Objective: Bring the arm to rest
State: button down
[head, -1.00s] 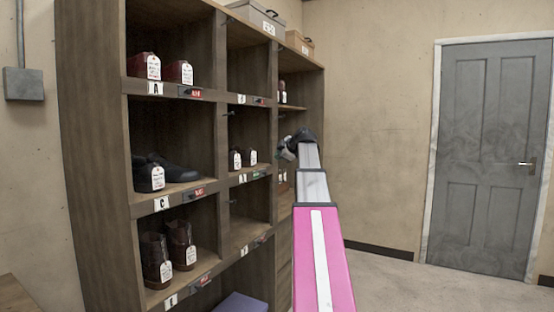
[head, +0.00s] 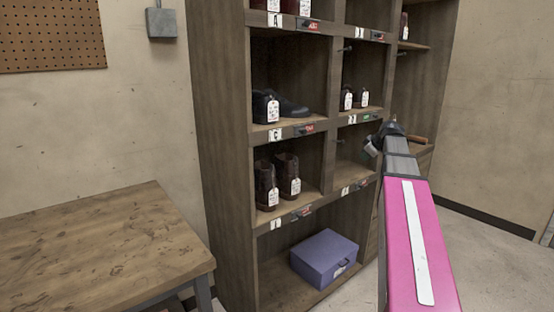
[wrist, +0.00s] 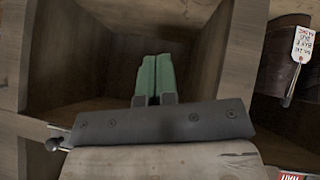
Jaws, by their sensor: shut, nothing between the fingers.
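My arm (head: 420,235) with its pink link and white stripe reaches forward at the right of the head view. My gripper (head: 369,145) is at its far end, in front of the right part of the wooden shelf unit (head: 222,150). In the wrist view my gripper (wrist: 155,62) has its two green fingertips pressed together, with nothing between them. Behind them is a wooden compartment (wrist: 95,75) that looks empty. Whether the gripper is inside the compartment or just before it, I cannot tell.
Tagged brown boots (head: 278,180) and black shoes (head: 285,104) stand in compartments. A purple box (head: 325,256) sits in the bottom one. A wooden table (head: 100,245) is at the left. A brown boot (wrist: 283,60) shows at the wrist view's right. Floor at right is clear.

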jog(key=s+a+f+m+g+h, duration=0.1)
jog(key=s+a+f, duration=0.5)
jog(key=f, duration=0.6)
jog(key=s+a+f+m+g+h, duration=0.1)
jog(key=s+a+f+m+g, duration=0.3)
jog(key=s+f, duration=0.7)
jog(key=s+a+f+m+g+h, duration=0.1)
jog(key=s+a+f+m+g, duration=0.2)
jog(key=s+a+f, duration=0.5)
notch_tip(320, 180, down, 6)
jog(key=shift+s+f+m, duration=0.1)
jog(key=shift+s+m, duration=0.5)
jog(key=shift+m, duration=0.3)
